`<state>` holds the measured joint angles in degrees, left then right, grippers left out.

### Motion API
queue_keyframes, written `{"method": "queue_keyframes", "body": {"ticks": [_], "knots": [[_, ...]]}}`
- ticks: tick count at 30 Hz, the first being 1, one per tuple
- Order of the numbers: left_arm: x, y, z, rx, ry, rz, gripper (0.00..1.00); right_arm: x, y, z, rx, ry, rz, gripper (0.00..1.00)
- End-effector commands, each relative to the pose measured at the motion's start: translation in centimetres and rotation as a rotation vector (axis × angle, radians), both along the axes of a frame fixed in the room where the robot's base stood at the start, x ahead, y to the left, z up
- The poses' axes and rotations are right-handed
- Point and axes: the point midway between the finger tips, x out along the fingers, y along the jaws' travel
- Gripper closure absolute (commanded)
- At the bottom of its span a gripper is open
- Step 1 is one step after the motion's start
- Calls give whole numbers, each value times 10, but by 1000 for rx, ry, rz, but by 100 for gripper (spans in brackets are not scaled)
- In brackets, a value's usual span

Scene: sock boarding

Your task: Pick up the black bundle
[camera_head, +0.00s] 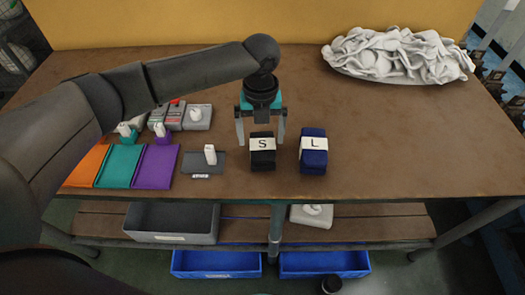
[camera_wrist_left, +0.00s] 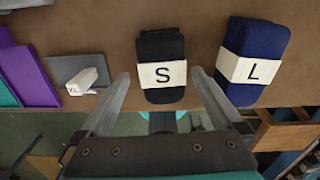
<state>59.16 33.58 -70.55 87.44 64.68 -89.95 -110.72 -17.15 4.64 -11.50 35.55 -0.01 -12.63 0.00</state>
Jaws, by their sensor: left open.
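The black bundle (camera_head: 262,160) lies on the brown table near its front edge, with a white band marked S. It also shows in the left wrist view (camera_wrist_left: 161,47), upper middle, ahead of the fingertips. My left gripper (camera_head: 261,142) is open above the black bundle, one finger to each side of it, and holds nothing. In the left wrist view the open fingers of my left gripper (camera_wrist_left: 160,82) flank the near end of the bundle. I cannot tell the exact height gap. My right gripper is not in view.
A blue bundle (camera_head: 313,160) marked L lies close on the right. A grey tray (camera_head: 203,168) with a white tag is on the left, beside purple, teal and orange mats. A white heap of cloth (camera_head: 395,55) lies at the back right. The table's right side is clear.

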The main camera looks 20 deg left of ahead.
Motion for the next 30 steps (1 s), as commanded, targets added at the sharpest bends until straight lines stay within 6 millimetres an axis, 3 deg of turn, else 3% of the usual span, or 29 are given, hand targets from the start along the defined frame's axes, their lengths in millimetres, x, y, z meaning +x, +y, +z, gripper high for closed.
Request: {"method": "queue_keyframes", "body": {"ticks": [9,17,30], "knots": [[-2,-4,-46,2,2,1,0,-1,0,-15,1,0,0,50],[-2,-4,-49,1,0,0,0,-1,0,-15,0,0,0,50],[-2,-4,-48,1,0,0,48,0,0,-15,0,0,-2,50]]}}
